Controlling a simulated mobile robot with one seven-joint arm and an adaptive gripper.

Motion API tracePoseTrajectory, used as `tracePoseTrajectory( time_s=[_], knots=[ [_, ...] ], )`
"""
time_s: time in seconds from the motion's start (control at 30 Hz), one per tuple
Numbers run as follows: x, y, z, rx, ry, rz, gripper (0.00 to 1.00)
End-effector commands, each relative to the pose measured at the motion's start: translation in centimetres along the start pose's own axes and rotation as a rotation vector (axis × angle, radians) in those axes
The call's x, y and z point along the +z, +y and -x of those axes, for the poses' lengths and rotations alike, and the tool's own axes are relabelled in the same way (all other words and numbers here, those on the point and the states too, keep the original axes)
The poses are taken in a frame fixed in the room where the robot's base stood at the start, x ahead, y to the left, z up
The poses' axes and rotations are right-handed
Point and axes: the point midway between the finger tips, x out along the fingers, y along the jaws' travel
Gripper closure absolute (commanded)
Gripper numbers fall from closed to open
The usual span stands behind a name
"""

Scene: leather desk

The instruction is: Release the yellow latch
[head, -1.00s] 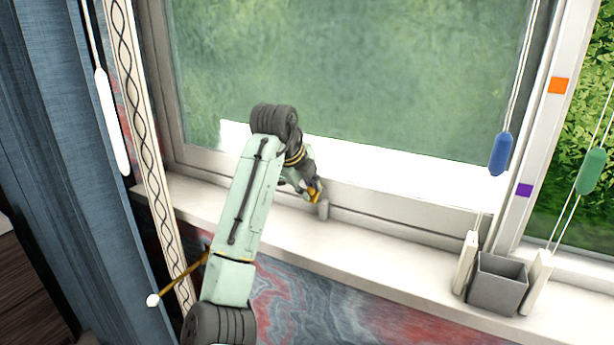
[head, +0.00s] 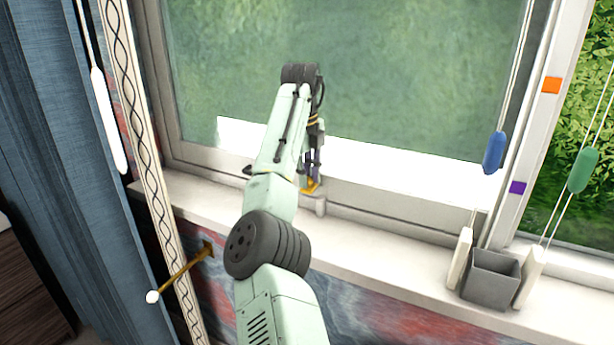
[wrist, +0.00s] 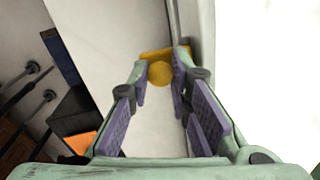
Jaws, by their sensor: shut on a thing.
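The yellow latch (head: 311,187) sits low on the window frame, just above the white sill. In the wrist view the yellow latch (wrist: 159,73) shows a rounded knob with a flat yellow plate behind it. My gripper (head: 313,172) comes down on the latch from above in the head view. In the wrist view my gripper (wrist: 163,66) has its two purple-padded fingers on either side of the knob, shut on it. The contact faces are partly hidden by the fingertips.
A grey cup (head: 491,283) stands at the right. Blue (head: 494,152) and green (head: 583,170) cord pulls hang at the right. A blue curtain (head: 45,130) fills the left side.

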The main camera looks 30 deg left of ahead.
Motion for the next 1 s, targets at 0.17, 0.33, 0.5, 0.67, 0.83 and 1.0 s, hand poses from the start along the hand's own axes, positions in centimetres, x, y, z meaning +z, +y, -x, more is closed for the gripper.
tracePoseTrajectory(
  time_s=[0.17, 0.33, 0.5, 0.67, 0.83, 1.0],
  knots=[
    [0.03, -0.09, -0.03, 0.005, 0.0, 0.0, 1.0],
    [0.04, -0.09, -0.04, 0.005, 0.0, 0.0, 1.0],
    [0.05, -0.09, -0.04, 0.004, -0.001, 0.0, 0.78],
    [0.05, -0.07, -0.04, 0.005, 0.0, 0.0, 0.68],
    [0.04, -0.06, -0.02, 0.005, 0.0, 0.0, 0.61],
    [0.02, -0.07, -0.01, 0.005, 0.0, 0.0, 0.61]
  ],
)
